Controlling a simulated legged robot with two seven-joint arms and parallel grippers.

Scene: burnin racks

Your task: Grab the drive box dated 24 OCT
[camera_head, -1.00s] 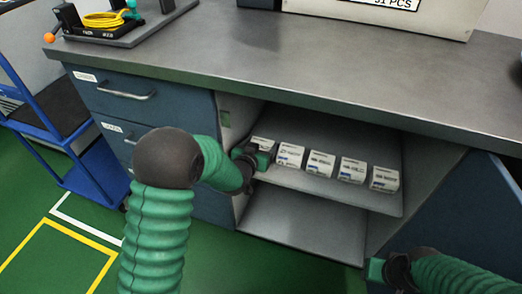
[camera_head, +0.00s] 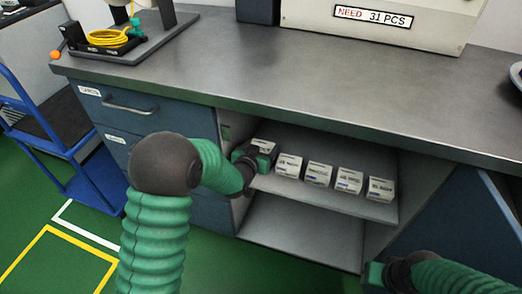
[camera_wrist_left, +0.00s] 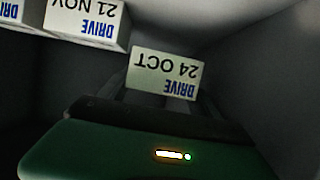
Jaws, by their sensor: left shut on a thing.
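The white drive box dated 24 OCT (camera_wrist_left: 165,72) shows upside down in the left wrist view, between the fingers of my left gripper (camera_wrist_left: 160,105). In the head view it is the leftmost box (camera_head: 264,145) in the open cabinet, and my left gripper (camera_head: 258,160) is shut on it. The box appears slightly higher than the row beside it. My right gripper (camera_head: 376,273) is at the lower right, apart from the boxes; its jaws are not clear.
Several similar white boxes (camera_head: 318,174) stand in a row on the cabinet shelf (camera_head: 330,203), including one marked 21 NOV (camera_wrist_left: 85,18). The cabinet's left wall (camera_head: 228,128) is close to my left gripper. The worktop (camera_head: 270,75) overhangs the shelf.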

